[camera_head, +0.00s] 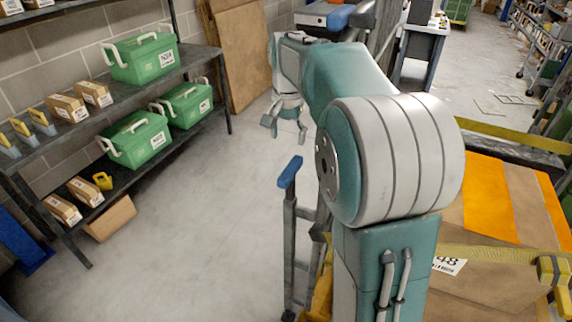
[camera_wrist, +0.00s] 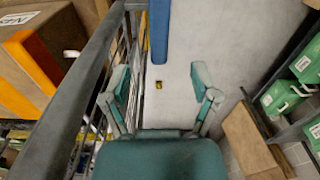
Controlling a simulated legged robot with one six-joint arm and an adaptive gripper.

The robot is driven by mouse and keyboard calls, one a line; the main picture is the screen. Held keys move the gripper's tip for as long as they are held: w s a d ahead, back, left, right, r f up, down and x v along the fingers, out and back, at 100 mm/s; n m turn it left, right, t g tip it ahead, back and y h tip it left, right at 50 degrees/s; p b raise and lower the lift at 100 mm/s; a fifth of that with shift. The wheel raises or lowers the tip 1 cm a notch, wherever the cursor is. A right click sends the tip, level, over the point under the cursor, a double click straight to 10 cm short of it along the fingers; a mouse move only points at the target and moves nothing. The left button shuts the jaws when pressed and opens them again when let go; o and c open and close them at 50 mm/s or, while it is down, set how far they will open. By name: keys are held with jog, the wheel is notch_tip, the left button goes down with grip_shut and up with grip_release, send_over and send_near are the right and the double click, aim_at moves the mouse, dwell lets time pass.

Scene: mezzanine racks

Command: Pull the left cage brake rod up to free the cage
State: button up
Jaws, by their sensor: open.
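The cage is a dark grey barred frame, seen along the left of the wrist view (camera_wrist: 82,85) and partly behind my arm in the head view (camera_head: 289,240). A blue-capped upright (camera_head: 290,172) stands at its near left corner. A blue bar (camera_wrist: 159,30) shows at the top of the wrist view, beyond my fingertips. I cannot tell which part is the left brake rod. My gripper (camera_head: 285,127) points down over open floor, left of the cage. In the wrist view, its two fingers (camera_wrist: 160,84) are spread with nothing between them.
A shelf rack (camera_head: 100,190) with green boxes (camera_head: 145,58) and cartons stands at left. A brown board (camera_head: 236,55) leans on the wall. Strapped cartons (camera_head: 490,205) lie at right. The grey floor (camera_head: 210,220) between rack and cage is clear.

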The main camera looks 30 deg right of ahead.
aim_at(290, 166)
jog(key=shift+w+d+f+m, duration=0.4)
jog(key=shift+w+d+f, duration=0.35)
jog(key=shift+w+d, duration=0.1)
notch_tip(290, 166, down, 10)
jog(key=shift+f, duration=0.2)
